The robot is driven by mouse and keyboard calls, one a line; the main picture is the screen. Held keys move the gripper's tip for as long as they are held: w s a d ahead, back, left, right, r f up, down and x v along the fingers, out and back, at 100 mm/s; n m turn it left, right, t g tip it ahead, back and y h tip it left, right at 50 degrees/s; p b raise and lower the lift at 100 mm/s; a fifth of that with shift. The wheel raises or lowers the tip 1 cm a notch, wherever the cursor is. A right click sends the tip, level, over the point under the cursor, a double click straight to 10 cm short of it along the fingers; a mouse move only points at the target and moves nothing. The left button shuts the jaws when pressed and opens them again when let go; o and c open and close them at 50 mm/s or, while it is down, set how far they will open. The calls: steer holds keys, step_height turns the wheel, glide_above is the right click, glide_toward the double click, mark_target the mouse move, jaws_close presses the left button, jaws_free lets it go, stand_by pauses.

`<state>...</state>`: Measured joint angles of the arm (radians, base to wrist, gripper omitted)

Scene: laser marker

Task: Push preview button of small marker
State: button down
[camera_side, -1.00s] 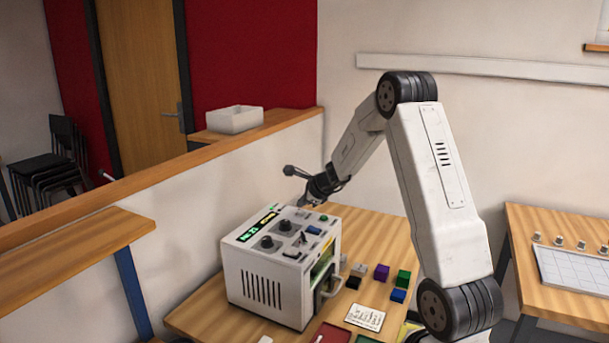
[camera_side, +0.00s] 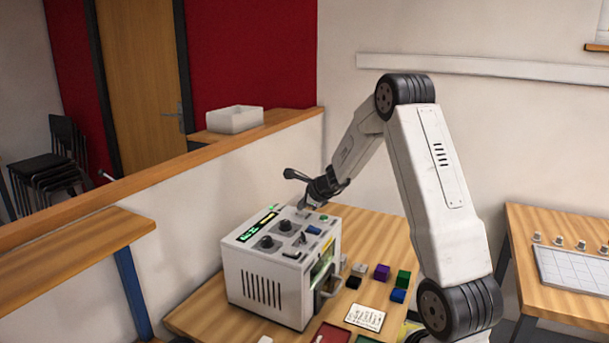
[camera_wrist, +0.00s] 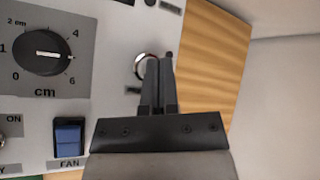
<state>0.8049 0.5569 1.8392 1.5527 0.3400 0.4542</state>
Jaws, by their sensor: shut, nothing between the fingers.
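The small marker (camera_side: 262,285) is a white box with vents, dark knobs and a lit display (camera_side: 258,227) on its sloped top panel. My gripper (camera_side: 304,209) is at the back of this panel, its shut fingertips pointing down. In the wrist view the fingers (camera_wrist: 158,60) are together and empty, over a round button with a silver ring (camera_wrist: 140,68). They hide most of that button, and its label is partly covered and unreadable. Whether the tips touch it I cannot tell. A small green button (camera_side: 323,217) shows just right of the gripper in the side view.
A cm dial (camera_wrist: 42,52) and a blue FAN switch (camera_wrist: 69,138) lie left of my fingers. Small coloured blocks (camera_side: 382,272) and a printed card (camera_side: 366,317) lie on the wooden table right of the marker. A low wall runs behind the marker.

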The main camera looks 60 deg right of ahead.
mark_target(303, 212)
steer(key=shift+f, duration=0.2)
stand_by(0.5)
steer(key=shift+r, duration=0.65)
steer(key=shift+r, duration=3)
